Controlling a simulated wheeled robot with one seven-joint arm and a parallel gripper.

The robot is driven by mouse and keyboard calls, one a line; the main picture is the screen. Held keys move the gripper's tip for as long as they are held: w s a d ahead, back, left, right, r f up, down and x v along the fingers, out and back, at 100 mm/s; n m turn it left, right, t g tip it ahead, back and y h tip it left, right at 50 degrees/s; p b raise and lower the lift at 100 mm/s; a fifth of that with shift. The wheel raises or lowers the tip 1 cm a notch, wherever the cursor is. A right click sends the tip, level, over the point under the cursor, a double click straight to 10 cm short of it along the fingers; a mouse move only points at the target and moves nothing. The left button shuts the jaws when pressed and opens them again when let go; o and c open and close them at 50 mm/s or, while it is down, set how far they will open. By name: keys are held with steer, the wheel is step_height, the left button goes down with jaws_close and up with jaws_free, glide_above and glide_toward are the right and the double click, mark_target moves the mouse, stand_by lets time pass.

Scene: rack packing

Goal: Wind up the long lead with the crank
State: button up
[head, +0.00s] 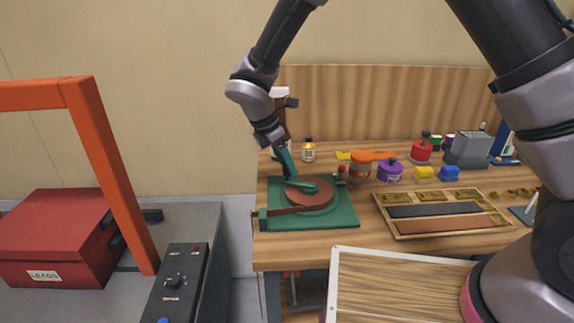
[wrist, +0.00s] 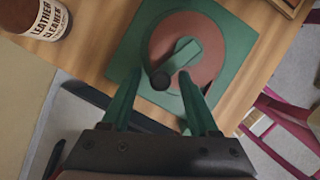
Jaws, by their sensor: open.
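The winder is a green board (head: 335,219) on the wooden table, with a round red-brown reel (head: 310,198) on it. A brown strip, which looks like the lead (head: 287,211), runs from the reel to the board's left edge. The green crank arm (wrist: 182,56) lies across the reel in the wrist view and ends in a dark round knob (wrist: 160,81). My gripper (wrist: 160,77) is open over the reel, and the knob shows between its fingertips. I cannot tell whether the fingers touch it. In the head view my gripper (head: 290,180) partly hides the crank.
A bottle of leather cleaner (wrist: 38,18) stands behind the winder. A wooden tray (head: 465,234) lies at right. A red box marked LEADS (head: 62,225) sits far left.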

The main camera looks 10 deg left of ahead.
steer(key=shift+w+d+f, duration=0.15)
steer(key=shift+f, duration=0.4)
jaws_close()
stand_by(1.1)
